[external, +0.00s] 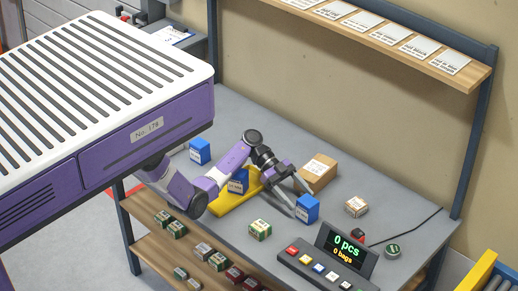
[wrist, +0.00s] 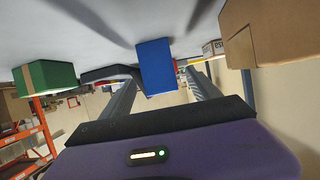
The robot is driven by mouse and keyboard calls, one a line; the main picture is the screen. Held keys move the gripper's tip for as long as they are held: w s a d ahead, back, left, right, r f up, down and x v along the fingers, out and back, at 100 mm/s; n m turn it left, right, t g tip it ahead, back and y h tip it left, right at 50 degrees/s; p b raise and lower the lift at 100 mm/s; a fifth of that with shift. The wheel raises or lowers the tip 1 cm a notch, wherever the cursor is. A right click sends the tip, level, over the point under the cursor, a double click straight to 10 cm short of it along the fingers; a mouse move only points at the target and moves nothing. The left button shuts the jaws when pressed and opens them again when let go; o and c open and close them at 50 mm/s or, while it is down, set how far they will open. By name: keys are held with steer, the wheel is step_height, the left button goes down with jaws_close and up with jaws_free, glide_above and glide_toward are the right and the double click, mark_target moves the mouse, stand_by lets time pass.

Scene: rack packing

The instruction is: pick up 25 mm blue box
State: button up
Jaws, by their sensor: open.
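Three blue boxes with white labels show in the external view: one at the back left (external: 200,151), one by the yellow piece (external: 238,182) and one near the middle of the bench (external: 307,209). I cannot read which is 25 mm. My gripper (external: 301,200) is open, its two fingers pointing at the middle blue box and close to it. In the wrist view a plain blue box face (wrist: 156,66) shows between the fingers of my gripper (wrist: 162,82). I see no grip on it, and contact is unclear.
A cardboard box (external: 318,172) stands behind the gripper, a small brown box (external: 357,207) to the right. A green box (external: 260,229) stands in front, near a button console (external: 318,270). A yellow piece (external: 235,203) lies under the arm.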

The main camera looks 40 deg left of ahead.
mark_target(314, 215)
steer(key=x, duration=0.2)
steer(key=shift+d+p, duration=0.35)
steer(key=shift+p+x, duration=0.5)
steer(key=shift+x, duration=2.3)
steer(key=shift+c, duration=0.2)
steer(key=c, duration=1.4)
jaws_close()
steer(key=shift+r, duration=0.1)
